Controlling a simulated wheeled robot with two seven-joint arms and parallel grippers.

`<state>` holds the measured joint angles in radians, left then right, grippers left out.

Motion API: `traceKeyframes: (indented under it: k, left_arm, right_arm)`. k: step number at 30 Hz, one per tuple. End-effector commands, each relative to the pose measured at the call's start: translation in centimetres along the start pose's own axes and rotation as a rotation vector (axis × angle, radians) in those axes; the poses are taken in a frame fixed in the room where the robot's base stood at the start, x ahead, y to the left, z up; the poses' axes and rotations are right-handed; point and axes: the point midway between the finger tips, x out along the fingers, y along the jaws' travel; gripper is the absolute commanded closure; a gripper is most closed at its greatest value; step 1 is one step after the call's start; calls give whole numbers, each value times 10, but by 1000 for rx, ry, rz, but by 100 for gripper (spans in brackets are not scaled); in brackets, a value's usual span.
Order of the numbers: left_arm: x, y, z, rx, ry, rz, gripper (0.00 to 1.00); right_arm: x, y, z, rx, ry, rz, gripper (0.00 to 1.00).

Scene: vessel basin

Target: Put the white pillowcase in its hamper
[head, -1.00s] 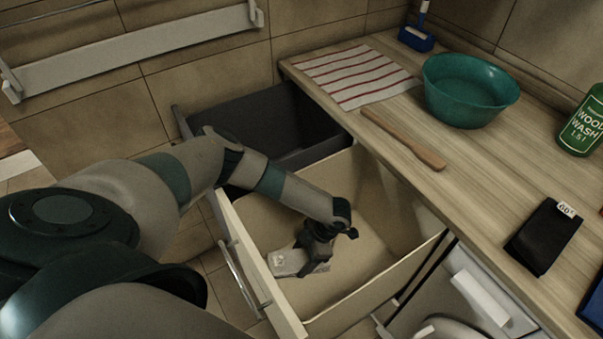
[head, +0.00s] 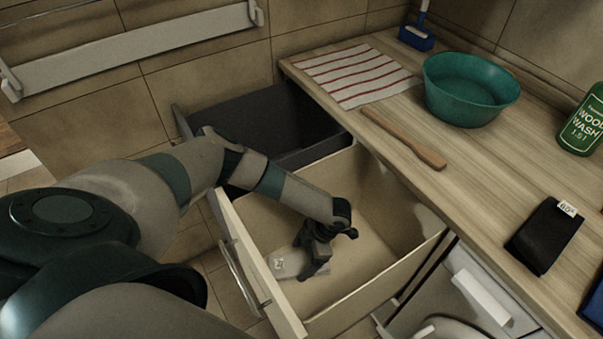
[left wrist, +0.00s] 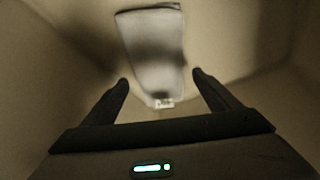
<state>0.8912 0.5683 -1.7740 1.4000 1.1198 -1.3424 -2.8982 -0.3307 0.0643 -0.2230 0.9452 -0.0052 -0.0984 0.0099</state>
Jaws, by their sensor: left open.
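The white pillowcase (head: 287,263), a small folded pale cloth with a tag, is inside the cream hamper (head: 387,279), the pulled-out bin nearer me. My left gripper (head: 314,264) reaches down into this hamper and partly covers the cloth. In the left wrist view the jaws (left wrist: 161,81) are apart, and the pillowcase (left wrist: 152,48) shows beyond the fingertips, with its tag close to the gap between them. Nothing is seen clamped between the fingers. I cannot tell for sure whether the cloth rests flat on the hamper floor. My right gripper is not in view.
A dark grey bin (head: 249,122) stands behind the cream one. The wooden counter (head: 440,200) at the right bears a striped towel (head: 357,75), a wooden stick (head: 404,138), a teal bowl (head: 470,92), a black folded cloth (head: 543,237) and a green bottle (head: 584,122). The hamper walls surround my gripper.

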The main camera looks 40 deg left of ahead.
Motion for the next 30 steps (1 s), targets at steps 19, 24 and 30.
traceKeyframes:
  k: [19,24,30]
  left_arm:
    - [-44,0,-2,2,-5,1,18]
    - [-79,1,-3,1,-4,2,18]
    - [-112,0,-3,1,-3,1,18]
  right_arm:
    - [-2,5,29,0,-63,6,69]
    - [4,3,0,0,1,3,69]
    - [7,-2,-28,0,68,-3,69]
